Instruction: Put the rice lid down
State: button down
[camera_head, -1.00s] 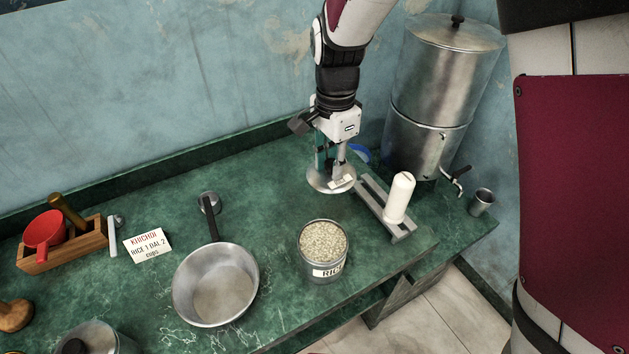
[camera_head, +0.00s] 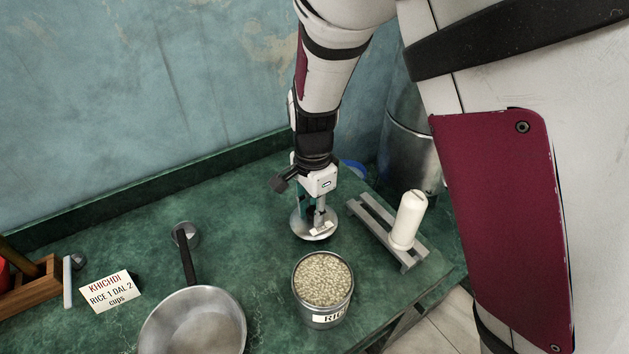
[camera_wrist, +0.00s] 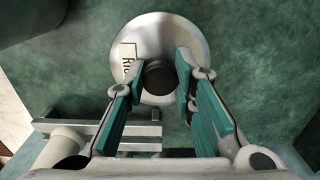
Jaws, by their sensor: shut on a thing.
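The rice lid (camera_head: 303,228) is a round silver disc with a dark knob and a white label. In the head view it is at or just above the green counter, behind the rice tin; I cannot tell if it touches. My gripper (camera_head: 316,217) points down over it, shut on its knob. In the wrist view the lid (camera_wrist: 191,40) lies below the fingers, and the dark knob is between the fingertips of my gripper (camera_wrist: 158,76). The open rice tin (camera_head: 322,280) stands in front, full of pale grains.
A grey rack (camera_head: 372,222) with a white cylinder (camera_head: 409,220) stands right of the lid. A pan (camera_head: 195,325) and a recipe card (camera_head: 110,291) are at the left. A large metal dispenser (camera_head: 412,150) stands behind. Counter left of the lid is clear.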

jog(key=shift+f, duration=1.75)
jog(key=shift+f+b, duration=0.15)
jog(key=shift+b, duration=0.15)
jog(key=c, duration=1.3)
grip_release()
jog(key=shift+c, duration=0.2)
